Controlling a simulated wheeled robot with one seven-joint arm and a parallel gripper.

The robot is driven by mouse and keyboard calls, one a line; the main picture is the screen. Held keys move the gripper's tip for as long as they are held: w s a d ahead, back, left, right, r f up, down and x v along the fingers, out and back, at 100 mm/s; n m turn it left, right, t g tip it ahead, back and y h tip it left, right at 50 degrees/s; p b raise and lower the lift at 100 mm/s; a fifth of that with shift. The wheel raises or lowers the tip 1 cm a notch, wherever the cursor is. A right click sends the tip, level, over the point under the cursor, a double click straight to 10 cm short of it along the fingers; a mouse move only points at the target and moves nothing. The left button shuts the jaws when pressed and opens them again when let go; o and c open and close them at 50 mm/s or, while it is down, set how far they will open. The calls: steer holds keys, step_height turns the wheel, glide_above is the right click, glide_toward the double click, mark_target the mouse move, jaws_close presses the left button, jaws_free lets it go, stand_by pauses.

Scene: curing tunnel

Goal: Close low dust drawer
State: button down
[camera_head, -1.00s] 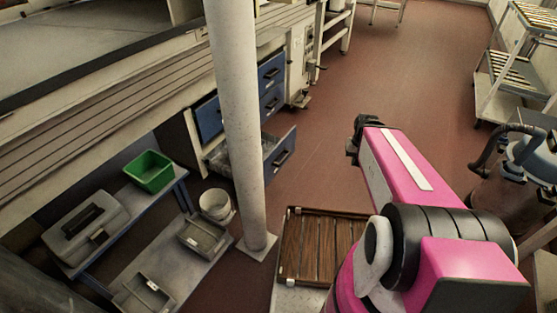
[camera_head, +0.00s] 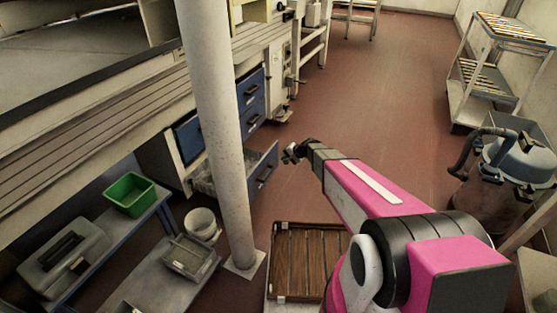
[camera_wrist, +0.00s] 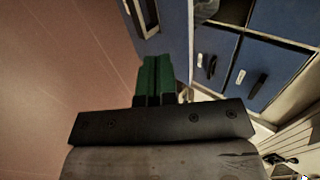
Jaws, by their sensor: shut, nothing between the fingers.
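The low dust drawer (camera_head: 262,172) stands pulled out at the bottom of the blue drawer unit, with its blue front and dark handle facing the aisle. Its inside, partly behind the white post, holds greyish, crumpled-looking stuff. My gripper (camera_head: 290,152) is just right of the drawer front in the head view; I cannot tell whether it touches. In the wrist view my green fingers (camera_wrist: 157,62) are together and empty, pointing at the drawer's blue front (camera_wrist: 172,38). The closed drawers (camera_wrist: 212,45) show to the right there.
A white post (camera_head: 222,140) stands close in front of the drawer unit. A slatted wooden pallet (camera_head: 305,255) lies on the floor below my arm. A low bench with a green bin (camera_head: 130,194) and a white bucket (camera_head: 202,222) are at left. The red-brown aisle floor is clear beyond.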

mark_target(263, 162)
steer(key=x, duration=0.3)
steer(key=r+x, duration=0.1)
steer(key=x, duration=0.3)
steer(key=a+x, duration=0.1)
steer(key=x, duration=0.2)
steer(key=shift+w+a, duration=0.55)
steer(key=shift+a, duration=0.35)
steer(key=shift+a, duration=0.1)
steer(key=w+a, duration=0.4)
steer(key=a, duration=0.6)
steer(key=w+a, duration=0.5)
steer(key=a, duration=0.6)
steer(key=w+a, duration=0.4)
steer(key=a, duration=0.6)
steer(key=shift+a, duration=0.35)
steer(key=shift+w+a, duration=0.15)
steer(key=shift+w, duration=0.05)
